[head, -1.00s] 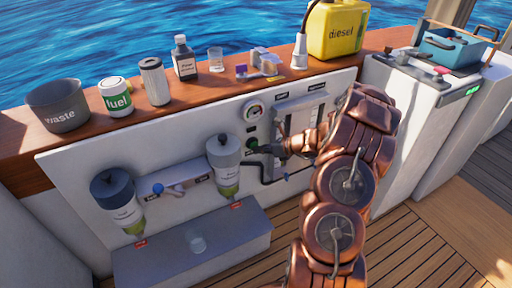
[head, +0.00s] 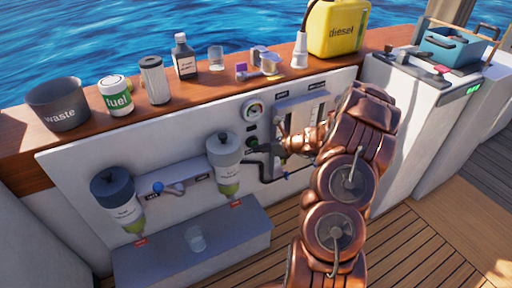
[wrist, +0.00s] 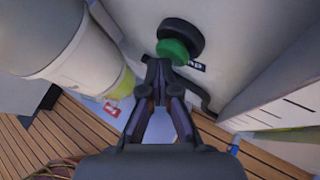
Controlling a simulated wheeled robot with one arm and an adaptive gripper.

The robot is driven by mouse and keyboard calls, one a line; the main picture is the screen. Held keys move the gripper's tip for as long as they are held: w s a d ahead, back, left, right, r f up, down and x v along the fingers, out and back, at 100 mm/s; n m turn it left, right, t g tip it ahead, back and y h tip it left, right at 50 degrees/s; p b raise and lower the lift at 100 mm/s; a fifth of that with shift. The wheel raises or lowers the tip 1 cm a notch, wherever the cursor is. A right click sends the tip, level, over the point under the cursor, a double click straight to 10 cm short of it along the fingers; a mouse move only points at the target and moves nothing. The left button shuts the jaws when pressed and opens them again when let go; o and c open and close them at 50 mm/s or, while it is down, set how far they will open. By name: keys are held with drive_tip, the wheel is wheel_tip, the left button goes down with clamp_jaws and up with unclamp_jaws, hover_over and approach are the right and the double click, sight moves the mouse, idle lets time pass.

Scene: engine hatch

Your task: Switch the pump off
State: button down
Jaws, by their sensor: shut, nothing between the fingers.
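The pump switch is a green round button (wrist: 173,50) in front of a black round base (wrist: 183,36) on the white panel, with a partly hidden label ending in "mp" (wrist: 197,66). My gripper (wrist: 158,68) is shut and empty. Its fingertips are at the lower edge of the green button in the wrist view; I cannot tell whether they touch. In the head view my gripper (head: 258,147) is at the panel below the gauge (head: 253,110) and covers part of the switch.
Two filter bowls (head: 224,160) (head: 120,200) hang left of my gripper above a grey box (head: 195,250). A pipe (wrist: 205,98) runs beside the switch.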

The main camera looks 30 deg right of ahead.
drive_tip(key=shift+w+r, duration=0.1)
drive_tip(key=shift+w, duration=0.05)
drive_tip(key=shift+w+p, duration=0.25)
drive_tip(key=shift+p, duration=0.4)
idle(0.4)
drive_tip(key=shift+s, duration=0.3)
drive_tip(key=s+p, duration=0.2)
drive_tip(key=s, duration=0.4)
drive_tip(key=shift+a, duration=0.25)
